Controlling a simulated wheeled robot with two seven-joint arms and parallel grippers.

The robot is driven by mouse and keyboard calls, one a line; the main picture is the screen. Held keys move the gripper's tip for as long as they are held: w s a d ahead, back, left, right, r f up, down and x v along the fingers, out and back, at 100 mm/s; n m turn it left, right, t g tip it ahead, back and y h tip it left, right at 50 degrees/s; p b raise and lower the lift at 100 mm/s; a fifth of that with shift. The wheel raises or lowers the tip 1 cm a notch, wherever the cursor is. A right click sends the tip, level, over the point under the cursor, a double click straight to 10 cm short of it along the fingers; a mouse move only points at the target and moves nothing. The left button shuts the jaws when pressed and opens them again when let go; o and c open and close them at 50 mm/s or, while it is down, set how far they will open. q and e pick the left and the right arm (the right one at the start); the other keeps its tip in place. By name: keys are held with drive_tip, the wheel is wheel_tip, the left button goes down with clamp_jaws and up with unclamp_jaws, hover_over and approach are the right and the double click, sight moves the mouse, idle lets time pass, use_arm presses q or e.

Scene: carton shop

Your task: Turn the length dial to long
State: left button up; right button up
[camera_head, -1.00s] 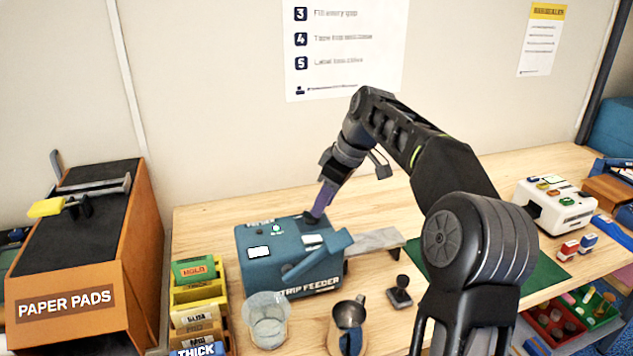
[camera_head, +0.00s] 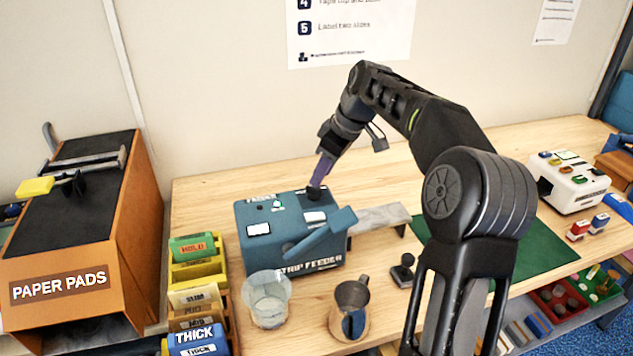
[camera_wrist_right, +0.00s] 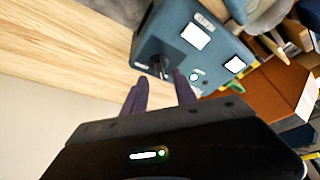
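The blue strip feeder (camera_head: 262,262) stands on the wooden bench, with a blue lever on its front. A dark dial (camera_head: 315,194) sits on its top near the back right edge; the dial also shows in the right wrist view (camera_wrist_right: 157,62). My right gripper (camera_head: 318,184) reaches down to the dial from behind. In the right wrist view its two purple fingers (camera_wrist_right: 160,78) stand apart, with the dial's raised grip between or just beyond their tips. I cannot tell whether they touch it. The dial's markings are too small to read. My left gripper is out of view.
A clear cup (camera_head: 268,300), a metal mug (camera_head: 350,312) and a dark stamp (camera_head: 403,270) stand in front of the feeder. Coloured bins (camera_head: 198,270) and the paper pads box (camera_head: 65,285) are at left. A white device (camera_head: 568,185) stands right. Bench behind the feeder is clear.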

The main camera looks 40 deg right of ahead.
sight(314, 191)
drive_tip(key=shift+x, duration=2.2)
drive_tip(key=shift+c, duration=0.4)
clamp_jaws()
